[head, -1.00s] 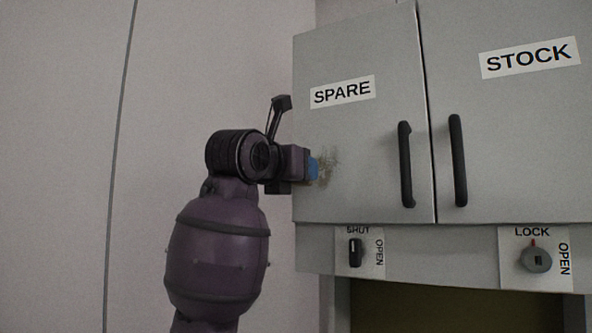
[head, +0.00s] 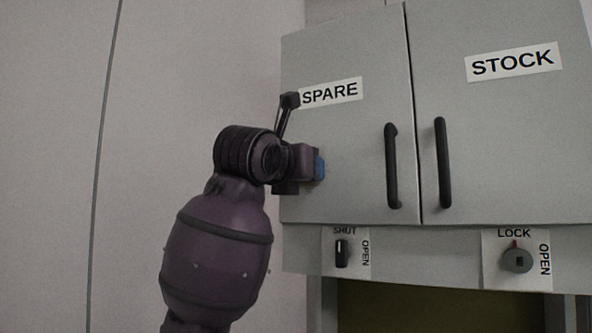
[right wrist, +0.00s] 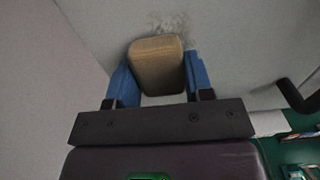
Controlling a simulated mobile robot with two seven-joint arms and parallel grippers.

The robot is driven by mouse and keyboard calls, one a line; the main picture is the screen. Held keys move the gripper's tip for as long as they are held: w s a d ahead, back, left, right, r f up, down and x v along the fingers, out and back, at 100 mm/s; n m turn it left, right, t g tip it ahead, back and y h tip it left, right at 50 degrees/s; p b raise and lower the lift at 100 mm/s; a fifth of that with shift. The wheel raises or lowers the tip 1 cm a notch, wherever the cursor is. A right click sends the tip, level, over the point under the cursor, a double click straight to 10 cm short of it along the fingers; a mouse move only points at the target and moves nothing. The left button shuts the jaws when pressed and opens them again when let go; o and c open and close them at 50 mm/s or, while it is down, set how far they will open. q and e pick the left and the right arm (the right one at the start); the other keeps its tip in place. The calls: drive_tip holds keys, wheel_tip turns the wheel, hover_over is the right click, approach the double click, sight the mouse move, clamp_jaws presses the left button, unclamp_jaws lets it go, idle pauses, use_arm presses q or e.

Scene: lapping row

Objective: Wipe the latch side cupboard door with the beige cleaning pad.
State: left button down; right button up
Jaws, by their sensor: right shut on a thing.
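The left cupboard door (head: 345,140), marked SPARE, is closed and has a black bar handle (head: 392,165). My right gripper (head: 318,167) is at the lower left part of this door. In the right wrist view its blue fingers (right wrist: 158,68) are shut on the beige cleaning pad (right wrist: 157,62). The pad faces the door; whether it touches cannot be told. A faint grey smudge (right wrist: 168,22) shows on the door just beyond the pad. In the head view the pad is largely hidden by the fingers. My left gripper is not in view.
The closed STOCK door (head: 500,130) with its handle (head: 442,162) is to the right. Below are a black knob (head: 342,253) by SHUT/OPEN and a round grey lock (head: 516,260) by LOCK/OPEN. A bare pale wall (head: 190,70) is left.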

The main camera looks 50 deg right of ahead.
sight(329, 163)
drive_tip(key=shift+s+d, duration=0.35)
drive_tip(key=shift+s, duration=0.55)
drive_tip(key=shift+s+d, duration=0.35)
drive_tip(key=shift+s, duration=0.55)
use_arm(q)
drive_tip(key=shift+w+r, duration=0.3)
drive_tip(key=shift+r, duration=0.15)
use_arm(e)
drive_tip(key=shift+w, duration=0.15)
drive_tip(key=shift+w+a, duration=0.3)
drive_tip(key=shift+w, duration=0.5)
drive_tip(key=shift+w+a, duration=0.25)
drive_tip(key=shift+w, duration=0.5)
drive_tip(key=shift+w+a+r+p, duration=0.15)
drive_tip(key=shift+w+r+p, duration=0.45)
drive_tip(key=shift+r+p, duration=0.05)
drive_tip(key=shift+s+d, duration=0.25)
drive_tip(key=shift+s, duration=0.5)
drive_tip(key=shift+s+d, duration=0.2)
drive_tip(key=shift+s, duration=0.55)
drive_tip(key=shift+s+d, duration=0.25)
drive_tip(key=shift+s, duration=0.5)
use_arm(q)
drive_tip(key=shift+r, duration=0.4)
